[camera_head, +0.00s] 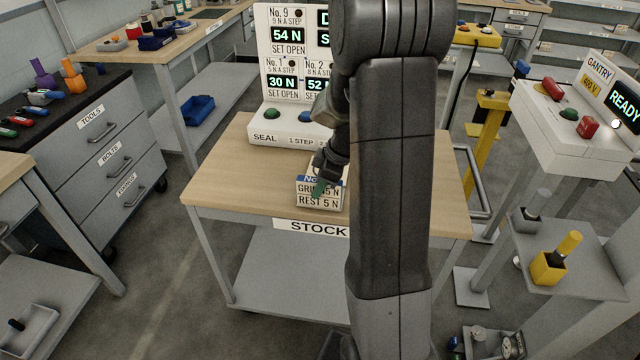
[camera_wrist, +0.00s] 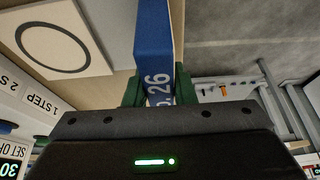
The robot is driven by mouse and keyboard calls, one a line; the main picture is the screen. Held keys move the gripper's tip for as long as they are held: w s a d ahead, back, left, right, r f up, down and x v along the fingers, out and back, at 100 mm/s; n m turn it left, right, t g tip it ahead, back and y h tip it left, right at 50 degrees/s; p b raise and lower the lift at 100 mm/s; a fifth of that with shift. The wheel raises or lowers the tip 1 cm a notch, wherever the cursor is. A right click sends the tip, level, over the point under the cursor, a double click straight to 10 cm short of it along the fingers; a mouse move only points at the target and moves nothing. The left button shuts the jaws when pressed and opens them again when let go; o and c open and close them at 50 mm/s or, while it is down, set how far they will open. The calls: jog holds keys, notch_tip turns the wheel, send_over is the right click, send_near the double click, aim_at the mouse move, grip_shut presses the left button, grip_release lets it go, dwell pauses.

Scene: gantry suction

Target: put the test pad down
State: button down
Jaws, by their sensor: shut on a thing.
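The left of the tabletop is clear. The gantry console (camera_head: 580,115) stands right; a TOOLS drawer cabinet (camera_head: 85,150) is left. My arm hides the table's right middle.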

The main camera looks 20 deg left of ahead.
jog(key=c, duration=1.6)
grip_release()
jog(key=shift+f, duration=0.1)
jog(key=shift+c, duration=0.2)
jog(key=o, duration=0.4)
jog(key=shift+o, duration=0.2)
jog(key=shift+r, duration=0.35)
jog(key=v, duration=1.1)
jog(key=shift+d+r, duration=0.3)
